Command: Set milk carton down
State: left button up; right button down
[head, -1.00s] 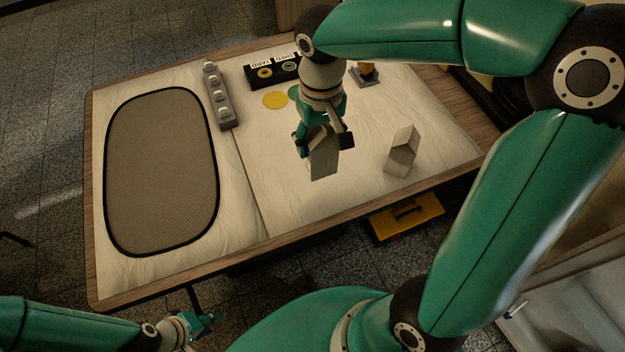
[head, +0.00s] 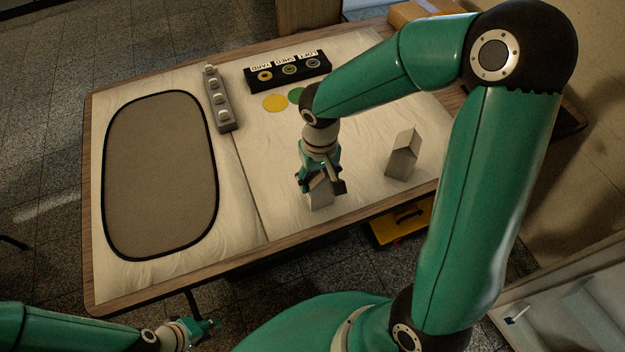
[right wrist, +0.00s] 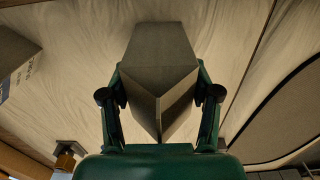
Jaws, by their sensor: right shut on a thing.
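My right gripper (head: 322,186) is shut on a grey gable-topped milk carton (head: 320,201) near the front edge of the table. The carton looks upright, and its top is partly hidden by the fingers. The right wrist view shows the carton (right wrist: 160,60) between both fingers of the gripper (right wrist: 160,100). I cannot tell for certain whether its base touches the table. A second similar carton (head: 402,158) stands to the right, apart from the gripper. My left gripper (head: 208,326) is low at the left, away from the table, too small to judge its opening.
A dark oval-rimmed mat (head: 160,175) covers the left part of the table (head: 270,170). A yellow toolbox (head: 400,222) is below the front edge.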

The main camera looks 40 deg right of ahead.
jog(key=shift+f, duration=0.15)
jog(key=shift+c, duration=1.2)
grip_release()
